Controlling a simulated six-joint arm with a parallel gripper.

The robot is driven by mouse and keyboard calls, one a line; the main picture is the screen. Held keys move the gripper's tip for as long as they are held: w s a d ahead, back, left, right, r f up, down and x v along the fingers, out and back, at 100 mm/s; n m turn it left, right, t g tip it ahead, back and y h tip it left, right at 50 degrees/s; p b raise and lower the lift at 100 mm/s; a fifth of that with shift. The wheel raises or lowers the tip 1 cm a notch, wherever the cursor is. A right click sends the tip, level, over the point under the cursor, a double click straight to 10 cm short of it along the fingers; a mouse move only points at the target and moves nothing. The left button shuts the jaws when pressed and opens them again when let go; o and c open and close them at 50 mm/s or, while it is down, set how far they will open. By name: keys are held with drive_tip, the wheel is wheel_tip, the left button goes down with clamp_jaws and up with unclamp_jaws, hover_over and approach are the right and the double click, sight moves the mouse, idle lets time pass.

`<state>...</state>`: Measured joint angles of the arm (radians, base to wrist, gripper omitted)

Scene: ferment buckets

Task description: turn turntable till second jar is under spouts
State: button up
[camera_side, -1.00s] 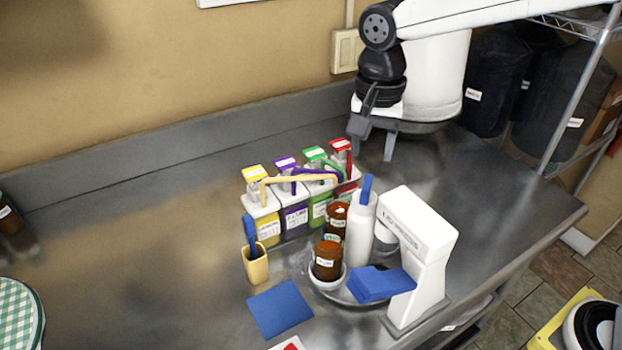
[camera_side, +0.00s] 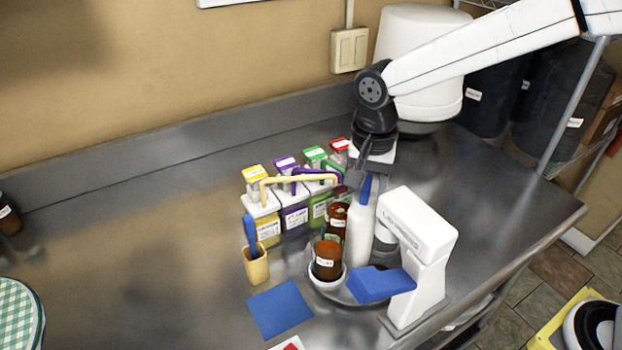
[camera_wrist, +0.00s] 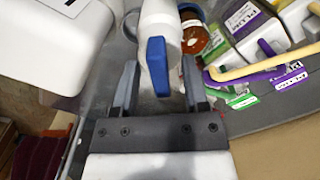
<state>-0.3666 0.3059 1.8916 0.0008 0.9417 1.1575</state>
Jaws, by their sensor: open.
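Two brown jars stand by the turntable: a front jar (camera_side: 327,262) in a white dish and a rear jar (camera_side: 336,224) just behind it. The grey turntable (camera_side: 345,297) is mostly hidden by jars and the white machine. A yellow spout (camera_side: 300,181) and a purple spout (camera_side: 318,173) reach from the buckets, ending just above the rear jar. My gripper (camera_side: 357,184) is over a white bottle (camera_side: 357,240) with a blue top. In the wrist view my open gripper (camera_wrist: 158,80) has its fingers either side of that blue top (camera_wrist: 158,65); contact is unclear.
Several labelled buckets (camera_side: 295,217) stand in a row behind the jars. A white machine (camera_side: 420,255) with a blue platform (camera_side: 380,284) stands close right. A yellow cup (camera_side: 256,266) and a blue mat (camera_side: 280,310) lie left and front.

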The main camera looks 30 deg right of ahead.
clamp_jaws()
idle(1.4)
